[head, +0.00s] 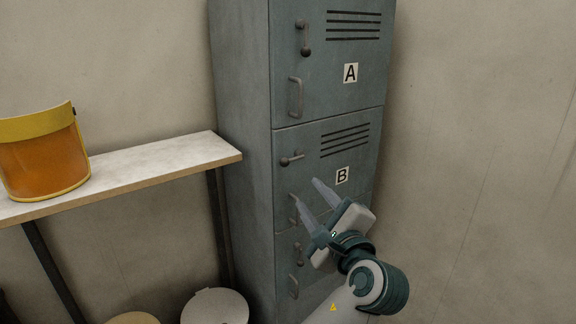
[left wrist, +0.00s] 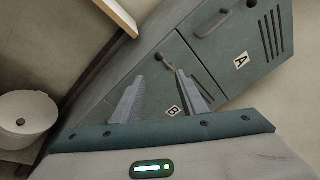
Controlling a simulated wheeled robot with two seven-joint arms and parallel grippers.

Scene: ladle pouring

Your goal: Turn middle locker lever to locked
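The grey-green locker column (head: 240,120) has a middle door marked B (head: 342,175). The middle lever (head: 291,160) is a dark bar with a knob, lying nearly level across the door's left side. In the left wrist view the lever (left wrist: 166,62) shows just beyond the fingertips. My left gripper (head: 304,189) is open and empty, with its fingertips below the lever and apart from it in the head view. Its fingers also show spread in the left wrist view (left wrist: 160,82). The middle door's pull handle (head: 293,211) is partly hidden behind a finger. My right gripper is out of view.
The top door's lever (head: 304,38) hangs down, above a pull handle (head: 295,97). The lower door's lever (head: 298,254) also points down. A shelf (head: 150,170) with an orange face shield (head: 45,160) stands left. A white bin (head: 215,308) is below.

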